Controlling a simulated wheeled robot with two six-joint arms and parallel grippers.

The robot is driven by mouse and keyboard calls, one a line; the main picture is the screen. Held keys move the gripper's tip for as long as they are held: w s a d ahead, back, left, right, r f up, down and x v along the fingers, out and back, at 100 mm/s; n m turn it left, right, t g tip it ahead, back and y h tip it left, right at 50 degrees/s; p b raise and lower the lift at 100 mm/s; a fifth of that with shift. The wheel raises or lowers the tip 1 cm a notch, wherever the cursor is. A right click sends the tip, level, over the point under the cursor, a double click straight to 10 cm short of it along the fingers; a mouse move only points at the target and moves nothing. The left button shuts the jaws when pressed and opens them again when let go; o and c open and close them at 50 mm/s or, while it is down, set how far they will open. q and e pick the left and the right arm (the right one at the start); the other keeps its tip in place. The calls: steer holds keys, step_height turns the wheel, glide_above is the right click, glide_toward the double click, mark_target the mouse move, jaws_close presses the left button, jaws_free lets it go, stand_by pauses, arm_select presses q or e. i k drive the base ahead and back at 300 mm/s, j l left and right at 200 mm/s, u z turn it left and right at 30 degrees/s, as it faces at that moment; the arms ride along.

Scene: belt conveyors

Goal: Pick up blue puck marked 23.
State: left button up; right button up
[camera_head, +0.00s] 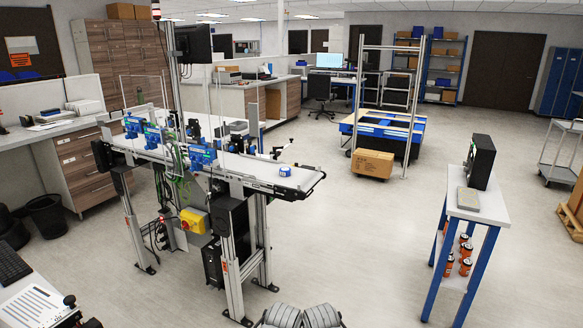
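A small blue puck (285,171) sits on the near right end of the pale belt of the conveyor (303,182). It has a light patch on its side, but it is too small for me to read any number. Nothing is touching the puck from above. Neither of my grippers is in view. Two grey ribbed rounded parts show at the bottom edge, and I cannot tell whether they belong to my arms.
Blue devices (202,155) and thin posts stand along the conveyor farther left. A yellow box with a red knob (194,220) hangs below it. A white-topped stand (478,205) with blue legs is at right. The floor between is clear.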

mark_target(283, 171)
steer(key=i+l+u, duration=0.1)
steer(key=i, duration=0.3)
steer(key=i+l+u, duration=0.1)
steer(key=i+l, duration=0.2)
steer(key=i, duration=0.15)
steer(key=i+l+u, duration=0.1)
steer(key=i+l, duration=0.15)
steer(key=i, duration=0.15)
